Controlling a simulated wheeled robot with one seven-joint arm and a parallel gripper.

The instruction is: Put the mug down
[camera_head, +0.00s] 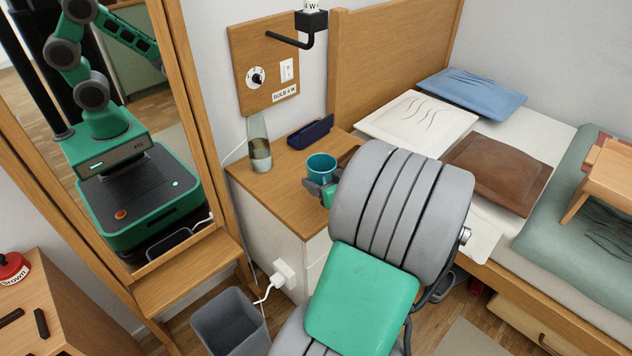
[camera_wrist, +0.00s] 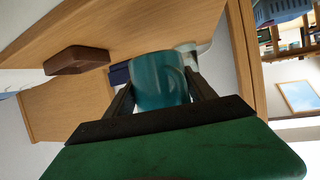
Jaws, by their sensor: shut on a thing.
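A teal mug (camera_head: 321,166) is upright at the bedside cabinet (camera_head: 262,186), over or on its wooden top. Whether its base touches the top cannot be told. My gripper (camera_head: 322,186) is at the near side of the mug, partly hidden behind my arm. In the wrist view the mug (camera_wrist: 160,80) sits between the two dark fingers of my gripper (camera_wrist: 159,90), which is shut on it.
A glass vase (camera_head: 259,150) stands left of the mug, and a dark blue case (camera_head: 311,131) lies behind it. A brown block (camera_wrist: 77,60) shows in the wrist view. The cabinet top's front left is clear. A grey bin (camera_head: 230,322) stands below.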

